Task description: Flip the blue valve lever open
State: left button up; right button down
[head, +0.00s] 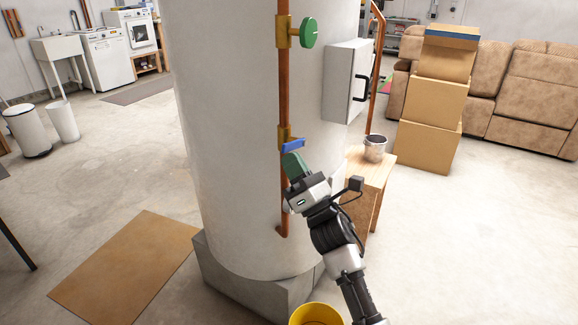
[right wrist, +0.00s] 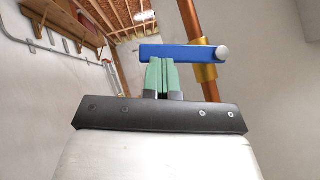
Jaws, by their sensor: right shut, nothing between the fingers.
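The blue valve lever (head: 292,145) sits on a brass fitting (head: 284,133) on the vertical copper pipe (head: 284,90), in front of a thick pale column. In the right wrist view the lever (right wrist: 180,54) lies crosswise to the pipe, with a round pale end at its right. My right gripper (head: 292,160) is just below the lever. Its green fingertips (right wrist: 162,75) are together, with nothing between them, and reach up to the lever's lower edge. I cannot tell whether they touch it. The left gripper is not in view.
A round green valve handle (head: 308,32) is higher on the pipe. A grey wall box (head: 347,80) is to the right. A wooden stand (head: 372,178) holds a metal pot (head: 375,148). A yellow bucket (head: 316,314) is below. Open floor lies left, with a brown mat (head: 125,266).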

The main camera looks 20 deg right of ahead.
jog(key=w+d+r+m+g+h+p, duration=0.2)
jog(key=r+m+g+h+p, duration=0.4)
jog(key=m+h+p, duration=0.4)
jog(key=shift+w+d+r+m+g+p, duration=0.3)
jog(key=shift+d+r+m+p, duration=0.45)
jog(key=shift+m+p, duration=4.5)
jog(key=n+p, duration=0.3)
jog(key=shift+a+r+n+p, duration=0.1)
jog(key=shift+a+n+p, duration=0.05)
jog(key=shift+n+p, duration=0.2)
